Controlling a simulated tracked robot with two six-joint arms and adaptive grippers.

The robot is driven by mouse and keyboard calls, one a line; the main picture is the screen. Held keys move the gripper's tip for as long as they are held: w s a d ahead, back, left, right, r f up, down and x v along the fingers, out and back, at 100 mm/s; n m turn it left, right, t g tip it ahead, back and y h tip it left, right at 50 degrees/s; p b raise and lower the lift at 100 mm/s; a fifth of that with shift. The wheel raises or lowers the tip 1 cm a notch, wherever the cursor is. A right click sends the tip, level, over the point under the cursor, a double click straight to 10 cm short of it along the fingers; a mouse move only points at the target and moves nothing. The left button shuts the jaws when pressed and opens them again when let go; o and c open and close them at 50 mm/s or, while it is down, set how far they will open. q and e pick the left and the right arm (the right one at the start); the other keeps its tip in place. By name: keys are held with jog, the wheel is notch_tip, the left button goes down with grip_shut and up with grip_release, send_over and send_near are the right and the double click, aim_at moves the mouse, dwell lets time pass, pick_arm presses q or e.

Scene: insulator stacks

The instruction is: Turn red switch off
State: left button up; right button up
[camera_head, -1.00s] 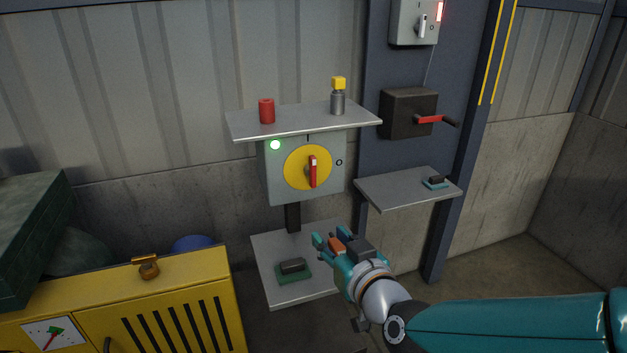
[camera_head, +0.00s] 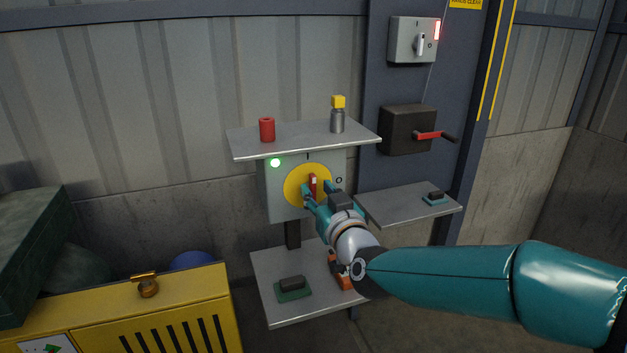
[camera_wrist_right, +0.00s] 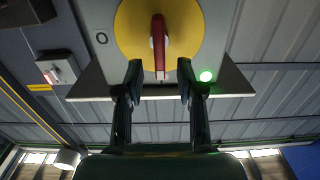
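The red switch handle (camera_head: 313,184) stands upright on a yellow disc (camera_head: 294,186) on a grey box. Its upper end points toward the "I" mark, and the "O" mark is to the right. A green lamp (camera_head: 275,162) glows on the box. In the right wrist view the red handle (camera_wrist_right: 158,45) lies between the two open fingertips (camera_wrist_right: 160,72), with a gap on each side. My left gripper is not in view.
A shelf (camera_head: 250,143) above the box holds a red cylinder (camera_head: 267,129) and a yellow-topped grey cylinder (camera_head: 337,120). A crank box (camera_head: 405,129) and a grey switch box (camera_head: 405,40) are right. A lower shelf (camera_head: 270,262) and a yellow cabinet (camera_head: 190,300) are below.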

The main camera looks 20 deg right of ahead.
aim_at(314, 186)
jog(key=shift+w+a, duration=0.1)
jog(key=shift+w, duration=1.8)
grip_shut()
